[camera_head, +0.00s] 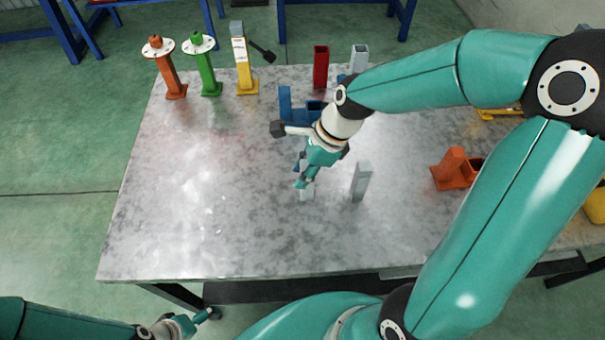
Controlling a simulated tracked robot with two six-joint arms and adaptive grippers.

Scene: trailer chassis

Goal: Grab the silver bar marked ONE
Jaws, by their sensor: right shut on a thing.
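My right gripper (304,182) reaches down over the middle of the metal table (200,220). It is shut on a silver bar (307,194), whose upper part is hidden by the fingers. Another silver bar (361,181) stands upright just to the right of this gripper. A third silver piece (359,58) stands at the back of the table. No mark such as ONE is readable on any of them. My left gripper (198,319) is low at the bottom left, in front of the table and away from the bars. Its finger opening is too small to tell.
Blue blocks (285,101) stand behind the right gripper. A red post (321,68) is at the back. Orange (170,75), green (207,72) and yellow (243,65) posts stand back left. An orange part (451,170) lies to the right. The table's left front is clear.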

